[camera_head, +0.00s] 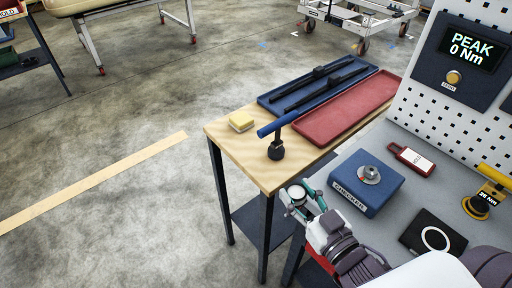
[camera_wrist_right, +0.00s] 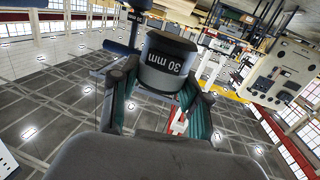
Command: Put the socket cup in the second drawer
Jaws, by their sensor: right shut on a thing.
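The socket cup (camera_wrist_right: 168,62) is a dark grey cylinder marked "30 mm" in the right wrist view. My right gripper (camera_head: 299,194) is shut on it, with a teal-lined finger on each side. In the head view the gripper holds the cup (camera_head: 296,192) beside the grey bench, near the front corner of the wooden table. The drawers cannot be made out; only a bit of red shows below the bench edge, partly hidden by my arm. My left gripper is not in view.
The grey bench holds a blue checker box (camera_head: 378,195) close to my right gripper. Open floor lies left.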

